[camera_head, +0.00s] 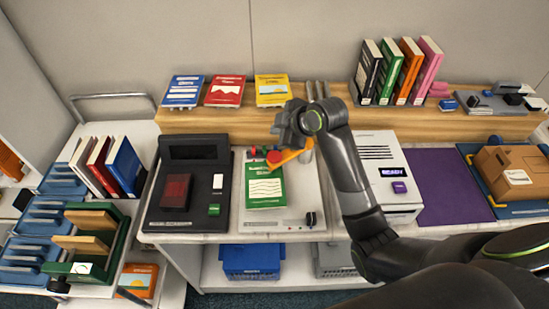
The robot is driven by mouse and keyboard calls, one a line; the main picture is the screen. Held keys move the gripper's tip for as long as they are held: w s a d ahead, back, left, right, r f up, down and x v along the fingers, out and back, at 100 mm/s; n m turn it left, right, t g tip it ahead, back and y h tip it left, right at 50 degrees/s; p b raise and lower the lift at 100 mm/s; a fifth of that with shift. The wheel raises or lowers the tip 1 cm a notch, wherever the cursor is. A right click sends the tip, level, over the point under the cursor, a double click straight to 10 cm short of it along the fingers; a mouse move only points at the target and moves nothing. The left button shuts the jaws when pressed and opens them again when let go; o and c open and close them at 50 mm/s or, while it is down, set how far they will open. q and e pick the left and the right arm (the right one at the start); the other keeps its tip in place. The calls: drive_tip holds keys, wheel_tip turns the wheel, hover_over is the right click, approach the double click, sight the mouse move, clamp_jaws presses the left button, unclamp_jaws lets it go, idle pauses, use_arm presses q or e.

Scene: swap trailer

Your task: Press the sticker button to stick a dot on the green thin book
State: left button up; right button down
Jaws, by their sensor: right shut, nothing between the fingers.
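A green thin book (265,190) lies flat on a white device (300,208) in the middle of the bench. A red round part (274,157) and an orange bar (291,156) sit over the book's upper end; the red part looks like the sticker button. My right gripper (284,141) is shut and empty, just above the orange bar and red part. I cannot tell whether it touches them. The gripper and bar hide the top of the book. No dot shows on the visible part of the cover. My left gripper is not in view.
A black machine (187,183) stands left of the device, and a white machine with a lit display (385,172) stands to the right. Blue, red and yellow books lie on the wooden shelf (230,121) behind. A purple mat (440,185) offers clear space at right.

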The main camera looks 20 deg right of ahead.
drive_tip(key=b, duration=0.5)
hover_over(273, 154)
drive_tip(key=s, duration=0.2)
drive_tip(key=f, duration=0.6)
drive_tip(key=shift+w+d, duration=0.1)
drive_tip(key=shift+d, duration=0.3)
drive_tip(key=shift+f+b, duration=0.45)
drive_tip(key=shift+f, duration=0.2)
drive_tip(key=shift+f, duration=0.1)
drive_tip(key=shift+f, duration=0.35)
drive_tip(key=shift+f+b, duration=0.3)
drive_tip(key=shift+f, duration=0.4)
idle(1.1)
drive_tip(key=shift+r, duration=0.1)
drive_tip(key=shift+r+p, duration=1.05)
drive_tip(key=shift+p, duration=0.2)
